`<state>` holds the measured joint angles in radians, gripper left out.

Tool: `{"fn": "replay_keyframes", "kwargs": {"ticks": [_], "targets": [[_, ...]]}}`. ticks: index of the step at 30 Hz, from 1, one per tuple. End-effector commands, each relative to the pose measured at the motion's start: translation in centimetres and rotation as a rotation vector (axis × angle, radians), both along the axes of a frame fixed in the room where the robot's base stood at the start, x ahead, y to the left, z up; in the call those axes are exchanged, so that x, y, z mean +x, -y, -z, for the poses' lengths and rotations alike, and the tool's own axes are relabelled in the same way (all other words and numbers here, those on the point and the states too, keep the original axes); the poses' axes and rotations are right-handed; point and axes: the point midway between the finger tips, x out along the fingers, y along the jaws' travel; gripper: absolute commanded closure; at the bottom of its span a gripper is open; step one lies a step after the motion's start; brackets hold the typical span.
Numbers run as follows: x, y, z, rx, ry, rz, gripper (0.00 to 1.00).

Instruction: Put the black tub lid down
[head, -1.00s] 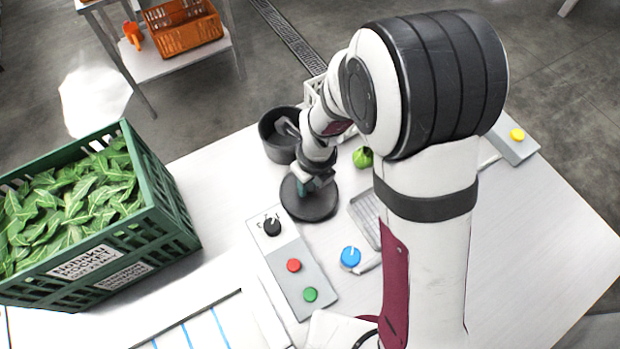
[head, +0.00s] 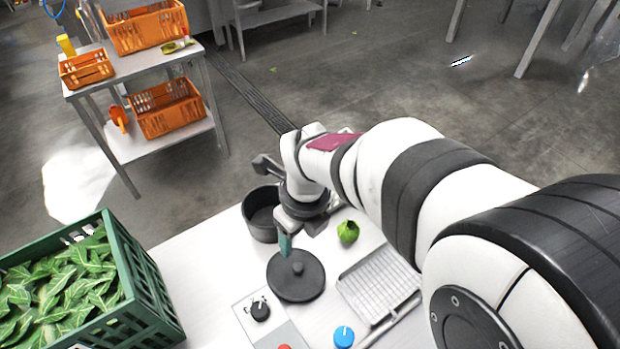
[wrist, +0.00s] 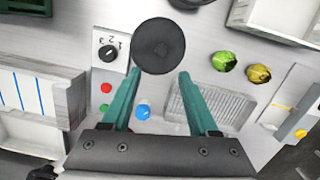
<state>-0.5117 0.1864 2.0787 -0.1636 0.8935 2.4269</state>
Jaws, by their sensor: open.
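The black tub lid (head: 297,279) lies flat on the white table, a round dark disc with a small knob in its middle. It also shows in the wrist view (wrist: 158,45), beyond my fingertips. My gripper (head: 287,244) is above the lid's far edge in the head view, and its teal fingers are apart with nothing between them. In the wrist view my gripper (wrist: 158,72) shows both fingers spread wide. The black tub (head: 260,213) stands open on the table behind the lid, partly hidden by my gripper.
A control panel with a black dial (head: 260,310) is close to the lid's near left. A green vegetable (head: 348,231) and a drain rack (head: 379,284) are to the right. A green crate of leaves (head: 155,300) stands at left.

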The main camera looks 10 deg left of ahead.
Motion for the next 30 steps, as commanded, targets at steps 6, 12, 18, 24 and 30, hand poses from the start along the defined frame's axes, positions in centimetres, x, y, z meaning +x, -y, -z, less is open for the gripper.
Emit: {"fn": "replay_keyframes", "kwargs": {"ticks": [6,12,18,24,30], "targets": [[-0.4,1.0,-1.0,-0.004,0.003,-0.055,0.4],[-6.2,9.2,-4.4,-0.032,0.032,-0.715,0.4],[-13.9,13.7,-5.1,-0.011,0.1,-1.419,0.4],[-16.7,14.4,-4.9,0.003,0.148,-1.694,0.4],[-16.7,14.4,-4.9,0.003,0.15,-1.706,0.4]]}}
